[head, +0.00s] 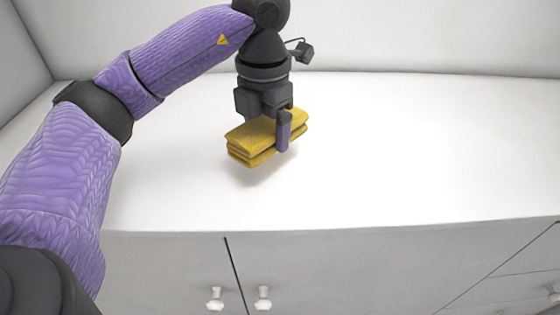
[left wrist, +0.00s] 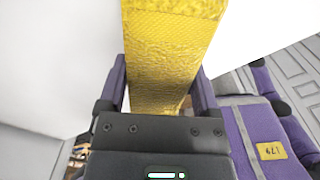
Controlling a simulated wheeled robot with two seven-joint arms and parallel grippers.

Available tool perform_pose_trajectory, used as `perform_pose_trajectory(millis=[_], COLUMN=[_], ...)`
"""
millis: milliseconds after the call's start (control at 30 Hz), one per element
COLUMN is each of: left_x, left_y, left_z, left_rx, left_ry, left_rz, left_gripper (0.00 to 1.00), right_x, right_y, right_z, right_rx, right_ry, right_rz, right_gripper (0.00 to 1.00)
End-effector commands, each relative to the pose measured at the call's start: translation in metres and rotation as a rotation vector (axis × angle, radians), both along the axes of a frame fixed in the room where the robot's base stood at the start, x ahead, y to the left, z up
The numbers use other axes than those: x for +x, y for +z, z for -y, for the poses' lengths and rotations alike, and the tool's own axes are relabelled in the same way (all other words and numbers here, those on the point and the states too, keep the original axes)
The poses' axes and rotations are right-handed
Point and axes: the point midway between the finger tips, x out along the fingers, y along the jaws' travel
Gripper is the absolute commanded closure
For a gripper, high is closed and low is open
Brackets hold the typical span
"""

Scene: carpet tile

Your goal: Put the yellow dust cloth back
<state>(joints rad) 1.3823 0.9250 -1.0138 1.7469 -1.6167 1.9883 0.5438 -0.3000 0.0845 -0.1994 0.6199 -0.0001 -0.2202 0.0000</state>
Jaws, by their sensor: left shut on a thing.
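The yellow dust cloth (head: 250,140) is a thick folded bundle in the head view. My left gripper (head: 283,132) is shut on it, with one purple finger showing on the near side. The cloth is just above the white counter, with a soft shadow under it; I cannot tell whether any part touches. In the left wrist view the cloth (left wrist: 172,45) runs up from between the two purple fingers (left wrist: 160,90). The far finger is hidden behind the cloth in the head view. My right gripper is not in view.
The white counter top (head: 420,150) is bare and wide to the right. A white wall (head: 420,35) stands behind it, and another at the left. Below the front edge are white cabinet doors with knobs (head: 263,298).

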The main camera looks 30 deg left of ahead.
Motion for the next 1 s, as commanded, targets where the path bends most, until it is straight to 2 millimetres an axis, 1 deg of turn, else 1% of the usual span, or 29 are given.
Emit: perform_pose_trajectory(millis=[100, 200, 267, 467, 567, 600, 667, 700, 867, 967, 1000], left_x=[-0.001, 0.000, 0.000, 0.000, 0.000, 0.000, 0.000, 0.000, 0.000, 0.000, 0.001], left_y=[-0.022, -0.038, -0.042, -0.043, -0.047, -0.046, -0.046, -0.045, -0.045, -0.039, -0.036], left_z=[-0.001, 0.000, 0.000, 0.000, 0.000, 0.000, 0.000, 0.000, 0.000, 0.000, 0.000], left_rx=[0.002, 0.001, 0.002, 0.001, 0.001, 0.001, 0.001, 0.001, 0.001, 0.001, -0.001], left_ry=[0.001, 0.000, 0.000, 0.001, 0.001, 0.001, 0.001, 0.001, 0.001, 0.001, 0.001], left_rz=[-0.004, -0.002, 0.001, 0.002, 0.002, 0.002, 0.002, 0.002, 0.002, 0.002, 0.005], left_gripper=[0.74, 0.74, 0.74, 0.74, 0.74, 0.14, 0.02, 0.00, 0.00, 0.00, 0.00], right_x=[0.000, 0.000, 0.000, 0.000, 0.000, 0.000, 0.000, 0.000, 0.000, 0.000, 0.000], right_y=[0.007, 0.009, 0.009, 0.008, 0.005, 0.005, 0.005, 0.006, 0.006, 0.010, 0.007], right_z=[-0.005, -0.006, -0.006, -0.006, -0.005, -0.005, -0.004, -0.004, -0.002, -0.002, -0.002], right_rx=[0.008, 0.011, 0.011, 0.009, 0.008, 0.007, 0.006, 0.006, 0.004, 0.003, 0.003], right_ry=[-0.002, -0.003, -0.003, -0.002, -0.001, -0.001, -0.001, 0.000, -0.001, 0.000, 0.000], right_rz=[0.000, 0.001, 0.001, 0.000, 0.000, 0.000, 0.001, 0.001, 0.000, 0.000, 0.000], right_gripper=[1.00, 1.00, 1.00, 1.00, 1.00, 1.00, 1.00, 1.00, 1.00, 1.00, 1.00])
